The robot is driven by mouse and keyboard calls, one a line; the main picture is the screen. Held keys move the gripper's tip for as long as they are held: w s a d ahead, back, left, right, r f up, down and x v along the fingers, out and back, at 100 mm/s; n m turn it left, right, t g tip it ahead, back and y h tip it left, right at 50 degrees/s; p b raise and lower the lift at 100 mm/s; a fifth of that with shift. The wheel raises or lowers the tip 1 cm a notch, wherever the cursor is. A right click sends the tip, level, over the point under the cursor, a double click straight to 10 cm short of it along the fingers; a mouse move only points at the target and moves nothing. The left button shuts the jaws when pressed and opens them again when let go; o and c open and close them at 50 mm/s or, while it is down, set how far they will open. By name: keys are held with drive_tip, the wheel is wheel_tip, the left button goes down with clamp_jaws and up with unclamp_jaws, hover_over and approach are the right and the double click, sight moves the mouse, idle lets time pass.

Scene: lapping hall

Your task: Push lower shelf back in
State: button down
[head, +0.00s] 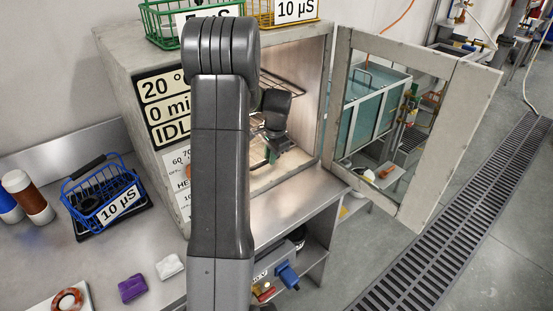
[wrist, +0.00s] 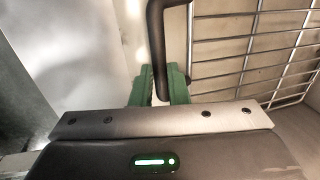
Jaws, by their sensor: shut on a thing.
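A grey oven-like cabinet (head: 118,68) stands open, with its windowed door (head: 455,120) swung out to the right. Inside, an upper wire shelf (head: 287,84) shows. The lower shelf is mostly hidden behind my arm in the head view. My gripper (head: 271,154) is low in the cabinet opening. In the wrist view, my gripper's green fingers (wrist: 160,88) are shut on a dark bent handle (wrist: 156,42). The wire shelf (wrist: 248,55) lies to the right of the handle; its join to the handle is out of view.
Wire baskets, green (head: 160,22) and yellow (head: 262,12), sit on the cabinet. A blue basket (head: 88,200), a purple block (head: 132,288) and a white block (head: 170,266) are on the left bench. A floor drain (head: 450,225) runs right of the open door.

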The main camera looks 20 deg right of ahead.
drive_tip(key=shift+w+r, duration=0.1)
drive_tip(key=shift+w, duration=0.1)
drive_tip(key=c, duration=1.4)
unclamp_jaws()
drive_tip(key=shift+w, duration=0.15)
